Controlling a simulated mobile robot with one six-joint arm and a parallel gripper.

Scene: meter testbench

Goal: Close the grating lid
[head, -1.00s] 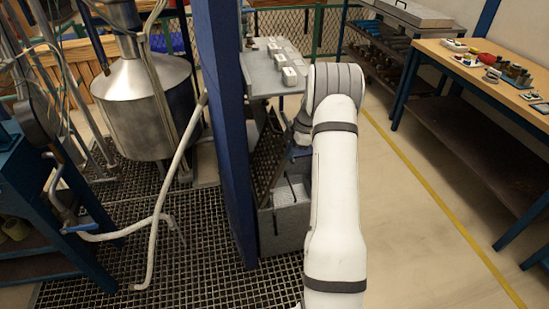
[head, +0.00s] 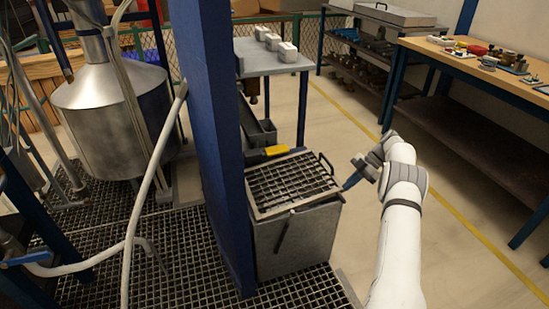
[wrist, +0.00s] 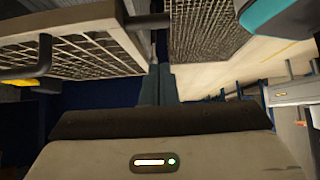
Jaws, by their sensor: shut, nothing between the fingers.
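The grating lid (head: 275,186), a metal frame with dark mesh, lies nearly flat over the top of the grey box (head: 315,238). I cannot tell whether it sits fully on the rim. A black handle (head: 326,163) stands at its right far corner.
A blue post (head: 212,130) stands close left of the box. A yellow-and-black object (head: 277,151) lies behind the lid. A grey table (head: 262,62) with white blocks stands farther back. A wooden-topped bench (head: 510,82) is at right, with open floor between.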

